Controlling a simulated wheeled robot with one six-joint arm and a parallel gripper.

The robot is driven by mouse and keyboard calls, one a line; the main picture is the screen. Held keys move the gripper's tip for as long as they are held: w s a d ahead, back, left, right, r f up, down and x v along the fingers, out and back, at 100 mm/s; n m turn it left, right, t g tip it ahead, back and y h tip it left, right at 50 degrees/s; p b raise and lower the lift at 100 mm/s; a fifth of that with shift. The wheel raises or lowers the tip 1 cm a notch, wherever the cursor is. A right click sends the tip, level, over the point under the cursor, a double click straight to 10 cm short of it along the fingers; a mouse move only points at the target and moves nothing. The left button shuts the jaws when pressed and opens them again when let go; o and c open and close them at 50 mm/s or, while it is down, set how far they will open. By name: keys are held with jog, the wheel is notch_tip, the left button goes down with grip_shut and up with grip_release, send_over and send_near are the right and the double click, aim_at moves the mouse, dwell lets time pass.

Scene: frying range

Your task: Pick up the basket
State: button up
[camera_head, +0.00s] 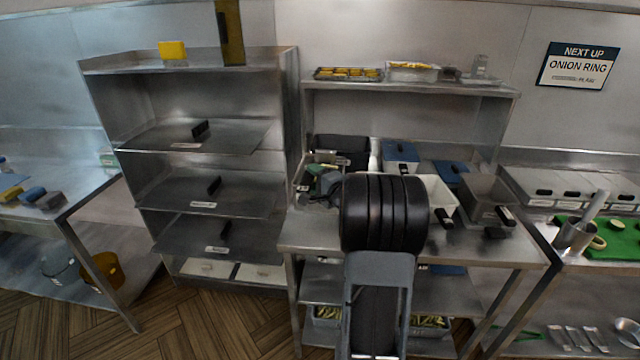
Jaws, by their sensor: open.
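Two open containers with black handles stand on the middle steel table; they look like baskets. One is pale (438,193), just right of my arm and partly hidden by it. The other is grey (484,190), farther right, with its handle toward the front. I cannot tell which is the task's basket. My arm rises in the middle and covers part of the table. Dark grey parts at its left edge appear to be my gripper (322,190), mostly hidden, left of both containers and apart from them. I see nothing held in it.
The middle table (300,235) also bears blue-topped containers (400,152) at the back. A shelf (430,86) with food trays runs above. A steel rack (200,150) stands left. At right, a counter holds a green board (615,240) and a steel cup (575,238). Wooden floor shows in front.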

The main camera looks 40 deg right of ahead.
jog(key=shift+w, duration=0.35)
grip_shut()
dwell(0.3)
jog(key=shift+r, duration=0.1)
